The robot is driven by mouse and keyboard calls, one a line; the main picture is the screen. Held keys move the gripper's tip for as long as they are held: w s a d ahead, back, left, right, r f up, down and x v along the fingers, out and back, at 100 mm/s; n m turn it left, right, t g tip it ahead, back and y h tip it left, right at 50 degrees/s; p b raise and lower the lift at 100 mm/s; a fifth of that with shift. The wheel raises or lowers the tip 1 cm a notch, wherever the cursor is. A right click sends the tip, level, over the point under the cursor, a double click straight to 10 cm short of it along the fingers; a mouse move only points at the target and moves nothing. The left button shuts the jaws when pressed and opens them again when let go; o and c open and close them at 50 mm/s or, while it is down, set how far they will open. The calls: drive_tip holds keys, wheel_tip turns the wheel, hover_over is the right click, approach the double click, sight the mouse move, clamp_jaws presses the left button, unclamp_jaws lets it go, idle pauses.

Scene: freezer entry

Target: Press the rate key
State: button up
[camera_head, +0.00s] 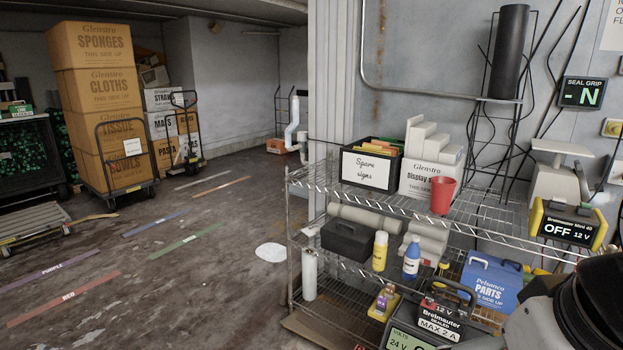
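A yellow and black charger-like box (568,224) marked "Breitmeuter Mini 40" sits at the right end of the upper wire shelf. Its display reads "OFF" and "12 V". I cannot make out a key marked rate on it. A battery (441,314) marked "12 V", "SEALED" and "MAX 2 A" stands low at the bottom centre-right. Beside it a box (405,340) with a "VOLTS 24 V" display is cut off by the lower edge. My arm (560,318) fills the lower right corner and hides part of the shelving. My gripper is not visible.
The wire shelf (480,215) holds a red cup (442,195), a "Spare signs" bin (371,167), bottles and a blue "PARTS" case (490,281). A "SEAL GRIP" display (583,92) hangs on the wall. Loaded carts stand at left; the floor (190,270) between is mostly clear.

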clamp_jaws()
idle(0.4)
idle(1.2)
